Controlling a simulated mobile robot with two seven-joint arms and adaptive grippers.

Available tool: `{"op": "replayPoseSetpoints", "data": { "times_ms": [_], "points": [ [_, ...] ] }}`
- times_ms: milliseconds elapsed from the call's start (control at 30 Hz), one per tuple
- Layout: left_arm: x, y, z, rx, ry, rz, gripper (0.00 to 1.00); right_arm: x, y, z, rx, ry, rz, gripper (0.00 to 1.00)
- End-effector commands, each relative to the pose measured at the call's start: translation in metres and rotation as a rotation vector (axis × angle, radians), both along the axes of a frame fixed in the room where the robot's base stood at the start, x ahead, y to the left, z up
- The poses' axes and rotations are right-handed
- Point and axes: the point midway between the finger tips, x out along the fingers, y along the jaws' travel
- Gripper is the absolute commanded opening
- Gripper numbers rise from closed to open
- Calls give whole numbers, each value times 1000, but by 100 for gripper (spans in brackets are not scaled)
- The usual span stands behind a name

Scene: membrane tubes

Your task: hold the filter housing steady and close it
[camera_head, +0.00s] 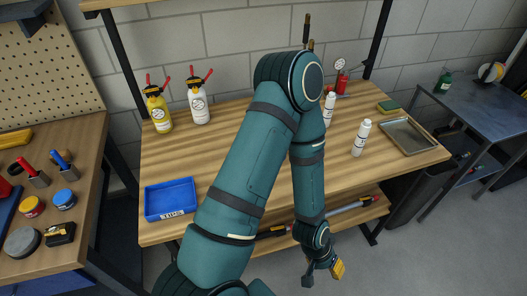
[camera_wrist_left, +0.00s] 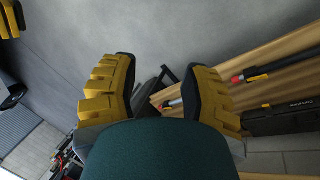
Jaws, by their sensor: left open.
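My left gripper (camera_head: 323,275) hangs low in front of the workbench in the head view, below its lower shelf. In the left wrist view its yellow fingers (camera_wrist_left: 158,72) are spread and nothing is between them. A grey tube with red ends (camera_head: 350,207), perhaps the filter housing, lies on the lower shelf. Part of a tube (camera_head: 272,232) shows left of my forearm. In the wrist view a dark tube with a red end (camera_wrist_left: 290,65) and another tube end (camera_wrist_left: 173,104) show, apart from the fingers. Yellow and dark parts at the left edge may be my right gripper (camera_wrist_left: 10,50).
My arm covers the bench middle. On the wooden bench (camera_head: 245,145) are a blue bin (camera_head: 171,199), yellow (camera_head: 158,112) and white (camera_head: 199,106) bottles, a white bottle (camera_head: 361,138) and a metal tray (camera_head: 406,136). The floor (camera_head: 440,260) at the lower right is clear.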

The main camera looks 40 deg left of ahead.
Motion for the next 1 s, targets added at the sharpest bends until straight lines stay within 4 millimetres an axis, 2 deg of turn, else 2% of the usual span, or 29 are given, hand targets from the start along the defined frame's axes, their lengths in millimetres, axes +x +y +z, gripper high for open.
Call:
{"op": "replayPoseSetpoints", "data": {
  "times_ms": [400, 433, 567, 600, 633, 767, 867, 900, 1000],
  "points": [
    [0, 0, 0, -1, -1, -1, 46, 0, 0, 0, 0, -1, -1, 46],
    [0, 0, 0, -1, -1, -1, 49, 0, 0, 0, 0, -1, -1, 49],
    [7, 4, 4, -2, -5, -2, 95, 0, 0, 0, 0, -1, -1, 95],
    [13, 8, 7, -3, -5, -4, 100, 0, 0, 1, 0, -1, -1, 100],
    [19, 12, 10, -3, -7, -8, 100, 0, 0, 2, -1, 0, -1, 100],
    [54, 51, 37, 15, -6, -35, 100, 2, 0, 5, -1, -3, -3, 100],
    [80, 100, 67, 67, 9, -58, 100, 3, -1, 8, -1, -5, -5, 100],
    [86, 122, 81, 95, 20, -65, 100, 3, -1, 10, -2, -6, -6, 100],
    [96, 177, 114, 176, 55, -68, 100, 4, -1, 12, -2, -9, -7, 100]
  ]
}}
